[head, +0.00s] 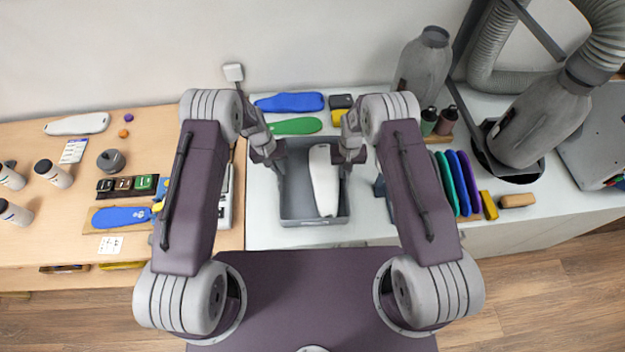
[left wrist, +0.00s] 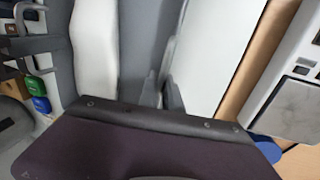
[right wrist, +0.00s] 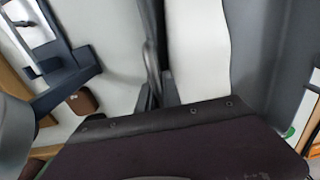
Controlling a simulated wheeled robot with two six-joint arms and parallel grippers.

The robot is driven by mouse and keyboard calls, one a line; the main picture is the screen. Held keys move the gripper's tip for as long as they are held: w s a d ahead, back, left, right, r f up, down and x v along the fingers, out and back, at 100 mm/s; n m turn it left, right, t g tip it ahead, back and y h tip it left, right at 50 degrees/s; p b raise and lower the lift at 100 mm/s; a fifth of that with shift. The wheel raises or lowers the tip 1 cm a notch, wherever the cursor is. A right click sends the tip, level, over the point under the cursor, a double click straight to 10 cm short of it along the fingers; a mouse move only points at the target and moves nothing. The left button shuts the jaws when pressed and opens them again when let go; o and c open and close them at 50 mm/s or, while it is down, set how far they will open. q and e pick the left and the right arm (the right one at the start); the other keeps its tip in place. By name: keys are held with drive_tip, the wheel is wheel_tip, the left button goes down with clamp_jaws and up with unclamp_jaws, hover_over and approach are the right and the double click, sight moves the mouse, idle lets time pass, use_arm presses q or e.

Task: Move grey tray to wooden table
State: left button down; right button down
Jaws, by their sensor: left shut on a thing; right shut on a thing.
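The grey tray (head: 293,205) is on the white counter, just right of the seam with the wooden table (head: 60,215). A white insole (head: 325,180) lies inside it, lengthwise along its right side. My left gripper (head: 278,160) is shut on the tray's left wall. My right gripper (head: 347,163) is shut on the tray's right wall. The tray wall runs between the fingers in the left wrist view (left wrist: 172,75) and in the right wrist view (right wrist: 152,60). I cannot tell whether the tray touches the counter.
Blue (head: 290,102) and green (head: 296,126) insoles lie behind the tray. Coloured insoles (head: 463,185) stand in a rack to the right. A white device (head: 226,195) sits at the wooden table's right edge. Bottles (head: 52,173), a blue insole (head: 122,216) and small boxes occupy the wooden table.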

use_arm(q)
drive_tip(key=shift+r, duration=0.15)
use_arm(e)
drive_tip(key=shift+r, duration=0.1)
idle(0.5)
